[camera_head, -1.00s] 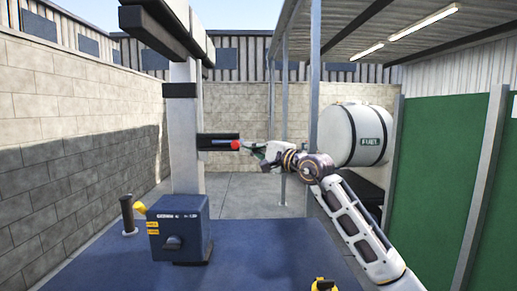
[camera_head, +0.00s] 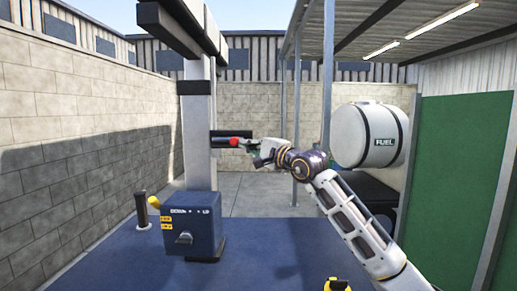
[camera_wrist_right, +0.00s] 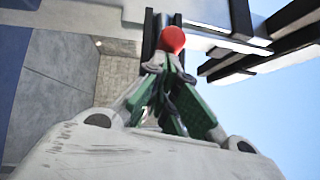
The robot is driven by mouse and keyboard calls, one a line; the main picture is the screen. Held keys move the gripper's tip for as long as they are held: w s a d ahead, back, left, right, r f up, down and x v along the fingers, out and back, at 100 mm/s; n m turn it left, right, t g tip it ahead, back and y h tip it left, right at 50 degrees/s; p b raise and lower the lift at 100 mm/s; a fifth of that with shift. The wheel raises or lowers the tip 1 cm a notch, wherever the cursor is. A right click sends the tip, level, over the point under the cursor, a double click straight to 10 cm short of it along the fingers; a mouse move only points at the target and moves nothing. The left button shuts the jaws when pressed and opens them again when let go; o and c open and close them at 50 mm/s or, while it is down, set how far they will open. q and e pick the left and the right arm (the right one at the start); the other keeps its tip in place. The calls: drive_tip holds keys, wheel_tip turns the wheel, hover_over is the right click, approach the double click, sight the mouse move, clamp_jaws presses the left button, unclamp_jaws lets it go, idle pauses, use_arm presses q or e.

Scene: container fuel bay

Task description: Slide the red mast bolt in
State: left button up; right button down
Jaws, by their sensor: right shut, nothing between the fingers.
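The red mast bolt (camera_head: 235,142) shows as a red knob at the right end of a dark bracket (camera_head: 218,134) on the pale mast (camera_head: 197,120). My right gripper (camera_head: 254,145) is at the knob's right side, its fingers shut and empty. In the right wrist view the red knob (camera_wrist_right: 173,40) is right in front of the closed green fingertips (camera_wrist_right: 167,62). I cannot tell whether they touch it. The bolt's shaft is hidden behind the knob or in the bracket. My left gripper is not in view.
A blue control box (camera_head: 190,225) with a lever stands at the mast's foot on a blue deck (camera_head: 260,250). A dark post (camera_head: 141,207) stands left of it. A white fuel tank (camera_head: 370,135) is behind my right arm, near roof posts (camera_head: 328,80).

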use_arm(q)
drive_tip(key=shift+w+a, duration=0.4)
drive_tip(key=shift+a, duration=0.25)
